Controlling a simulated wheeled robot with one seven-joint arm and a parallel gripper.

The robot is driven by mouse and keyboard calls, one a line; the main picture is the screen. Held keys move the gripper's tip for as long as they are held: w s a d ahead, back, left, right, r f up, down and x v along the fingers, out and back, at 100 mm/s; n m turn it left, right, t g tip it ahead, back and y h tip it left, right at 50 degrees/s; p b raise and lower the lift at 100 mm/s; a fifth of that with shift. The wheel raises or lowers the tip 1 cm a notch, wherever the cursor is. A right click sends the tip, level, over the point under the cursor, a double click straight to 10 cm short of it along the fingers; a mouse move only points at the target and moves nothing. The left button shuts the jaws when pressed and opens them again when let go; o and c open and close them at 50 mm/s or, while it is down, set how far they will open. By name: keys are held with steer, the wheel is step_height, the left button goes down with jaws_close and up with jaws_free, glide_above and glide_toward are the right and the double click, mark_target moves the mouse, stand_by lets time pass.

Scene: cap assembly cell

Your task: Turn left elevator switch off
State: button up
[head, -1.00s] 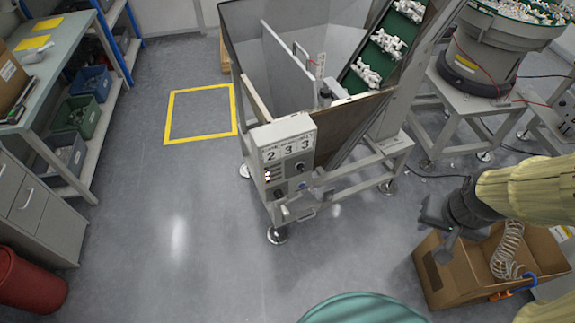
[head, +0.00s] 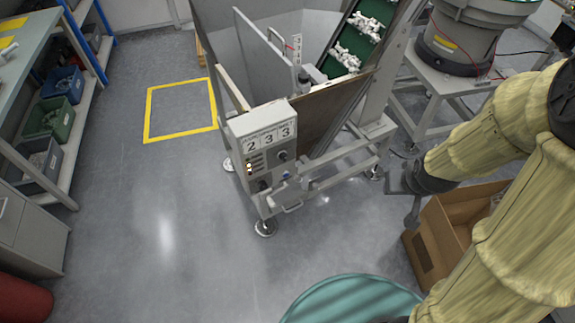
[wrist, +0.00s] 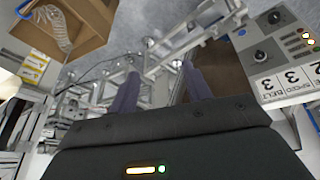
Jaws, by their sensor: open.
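The elevator's grey control box (head: 262,147) stands on the front corner of the elevator hopper, marked 2 3 3, with dark rotary switches and small lit lamps. An upper dark switch (head: 282,156) shows on its face. In the wrist view the box (wrist: 283,83) is at the upper right, tilted, with two dark knobs (wrist: 260,56). The knobs' settings are too small to tell. My gripper (wrist: 160,88) is open and empty, its two fingers apart. In the head view my gripper (head: 405,187) is right of the box, clear of it.
An open cardboard box (head: 435,245) sits on the floor below my arm. The hopper frame's lower rail (head: 330,165) runs between my gripper and the control box. A teal round surface (head: 350,300) is at the bottom. The floor left of the hopper is clear.

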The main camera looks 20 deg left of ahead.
steer(key=w+a+f+n+t+y+b, duration=0.35)
steer(key=w+a+f+n+b, duration=0.2)
steer(key=a+f, duration=0.6)
steer(key=s+a+f+t+y+b, duration=0.4)
steer(key=a+f+y+b, duration=0.2)
steer(key=a+f+y, duration=0.2)
steer(key=shift+f+n+y, duration=0.2)
steer(key=shift+n+y, duration=0.15)
steer(key=shift+y, duration=0.2)
steer(key=shift+d, duration=0.1)
steer(key=shift+f, duration=0.15)
